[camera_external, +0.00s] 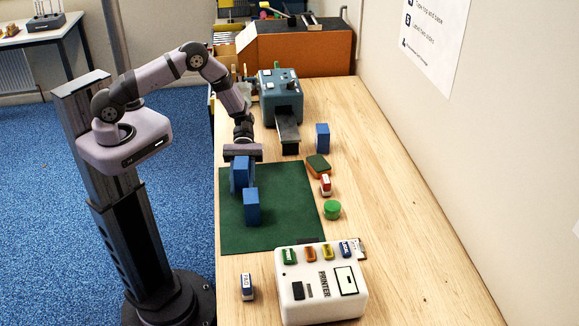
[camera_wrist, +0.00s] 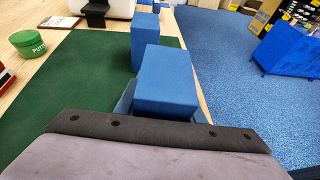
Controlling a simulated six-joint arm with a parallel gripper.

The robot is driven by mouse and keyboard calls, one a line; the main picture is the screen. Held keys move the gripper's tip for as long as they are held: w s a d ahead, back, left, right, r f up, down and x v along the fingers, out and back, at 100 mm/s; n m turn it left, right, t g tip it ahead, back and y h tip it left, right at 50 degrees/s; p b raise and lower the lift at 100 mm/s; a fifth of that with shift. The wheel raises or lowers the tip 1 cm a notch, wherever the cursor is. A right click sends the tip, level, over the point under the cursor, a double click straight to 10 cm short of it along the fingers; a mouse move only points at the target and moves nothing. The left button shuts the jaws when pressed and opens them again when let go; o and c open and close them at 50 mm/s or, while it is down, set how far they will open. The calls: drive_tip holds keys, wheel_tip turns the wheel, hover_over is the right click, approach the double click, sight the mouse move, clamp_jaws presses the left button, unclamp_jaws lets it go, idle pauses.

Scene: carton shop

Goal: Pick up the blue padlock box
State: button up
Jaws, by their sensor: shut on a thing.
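My gripper (camera_external: 242,176) is over the far part of the green mat (camera_external: 284,226), pointing down. It is shut on a blue box (camera_wrist: 165,78), whose top shows in the wrist view between blue finger parts. The fingers partly hide this box in the outside view. I cannot tell whether it touches the mat. A second blue box (camera_external: 252,207) stands upright on the mat, nearer the outside camera; it also shows in the wrist view (camera_wrist: 145,42). A third blue box (camera_external: 322,138) stands on the bare wood to the right. No padlock marking is readable on any.
A white printer unit (camera_external: 318,303) with coloured blocks on top stands at the near end. A green round tin (camera_external: 332,209), a red-and-white stamp (camera_external: 326,186) and a green-topped orange block (camera_external: 318,166) lie right of the mat. A blue-grey machine (camera_external: 280,97) stands behind. The table's right side is clear.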

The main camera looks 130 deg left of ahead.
sight(240, 164)
drive_tip(key=shift+r+b, duration=1.15)
drive_tip(key=shift+r, duration=3.15)
